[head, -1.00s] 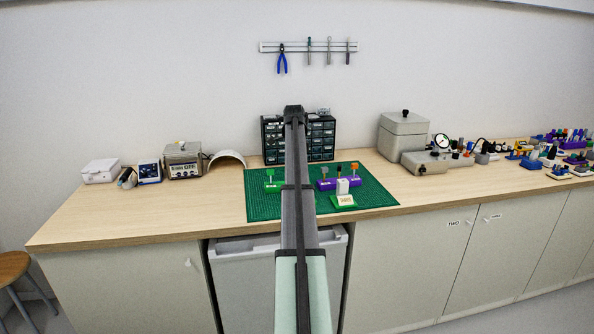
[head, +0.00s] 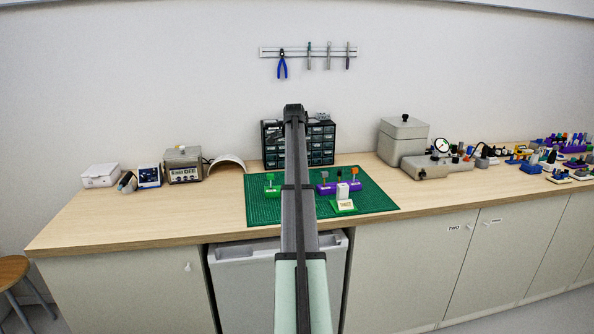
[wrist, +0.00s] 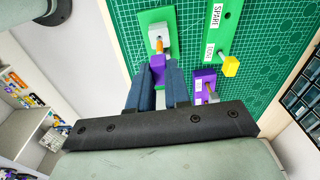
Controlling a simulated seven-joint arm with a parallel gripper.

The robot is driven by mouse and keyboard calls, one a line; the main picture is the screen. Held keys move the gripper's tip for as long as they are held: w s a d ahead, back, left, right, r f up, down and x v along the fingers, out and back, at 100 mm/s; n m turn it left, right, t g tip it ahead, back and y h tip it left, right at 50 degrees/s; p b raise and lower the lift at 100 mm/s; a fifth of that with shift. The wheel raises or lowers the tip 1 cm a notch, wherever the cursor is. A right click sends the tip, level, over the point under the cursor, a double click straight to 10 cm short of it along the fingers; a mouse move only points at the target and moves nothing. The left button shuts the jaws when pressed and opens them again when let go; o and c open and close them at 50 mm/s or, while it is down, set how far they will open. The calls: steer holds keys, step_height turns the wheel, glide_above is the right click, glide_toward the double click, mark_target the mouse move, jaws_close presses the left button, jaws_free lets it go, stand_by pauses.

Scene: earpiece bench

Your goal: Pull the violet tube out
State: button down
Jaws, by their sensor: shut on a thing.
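In the wrist view my gripper (wrist: 159,84) is shut on the violet tube (wrist: 158,68), one dark blue finger on each side of it. Past the tube, an orange pin (wrist: 159,45) shows between it and a pale grey block (wrist: 158,34). The grey block stands on a small green base (wrist: 147,21). The tube meets the pin; I cannot tell how far one is inside the other. In the head view my arm hides my gripper and the tube. A white block on a labelled green base (head: 344,207) stands right of my arm there.
In the wrist view a violet block (wrist: 203,77) lies close to the right finger. All lie on a green cutting mat (head: 375,196), with a drawer cabinet (head: 322,143) behind.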

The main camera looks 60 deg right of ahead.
steer(key=shift+r, duration=2.7)
